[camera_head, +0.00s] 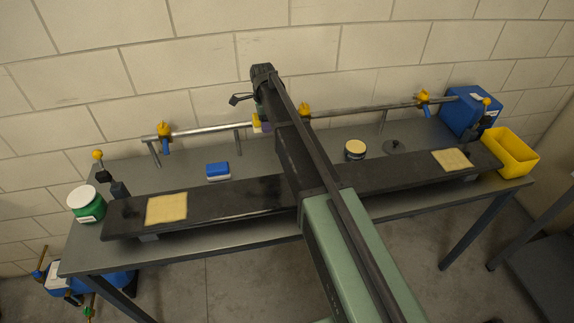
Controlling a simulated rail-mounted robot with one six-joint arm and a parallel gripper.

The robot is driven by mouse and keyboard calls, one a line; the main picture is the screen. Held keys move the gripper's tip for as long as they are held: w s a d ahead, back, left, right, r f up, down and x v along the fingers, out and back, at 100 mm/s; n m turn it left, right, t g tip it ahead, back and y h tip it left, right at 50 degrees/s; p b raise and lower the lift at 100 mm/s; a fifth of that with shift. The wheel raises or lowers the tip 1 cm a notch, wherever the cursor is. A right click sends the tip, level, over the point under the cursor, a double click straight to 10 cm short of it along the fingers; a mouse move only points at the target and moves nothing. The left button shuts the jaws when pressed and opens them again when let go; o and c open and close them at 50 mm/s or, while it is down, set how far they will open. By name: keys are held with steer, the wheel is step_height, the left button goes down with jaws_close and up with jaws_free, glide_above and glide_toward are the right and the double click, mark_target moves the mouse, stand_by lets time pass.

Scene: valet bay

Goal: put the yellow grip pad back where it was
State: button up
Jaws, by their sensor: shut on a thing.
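My gripper (262,78) is at the far end of my raised arm, over the back of the bench. My arm hides its jaws and most of what they hold. A small yellow and cream thing (257,123) shows at the arm's left edge, in line with the rail. I cannot tell whether it is in the jaws. One pale yellow pad (166,209) lies flat on the left part of the long black beam (240,203). A second pale yellow pad (452,159) lies near the beam's right end. My arm covers the beam's middle.
A metal rail (205,130) with yellow and blue clamps runs along the bench's back. A green tub (86,205) is left, a yellow bin (511,153) and blue box (470,110) right.

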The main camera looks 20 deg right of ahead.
mark_target(268, 168)
steer(key=f+b, duration=2)
steer(key=shift+a+f, duration=0.25)
steer(key=shift+r, duration=0.3)
steer(key=shift+f, duration=0.2)
steer(key=o, duration=0.8)
steer(key=shift+o, duration=0.2)
steer(key=shift+r, duration=0.1)
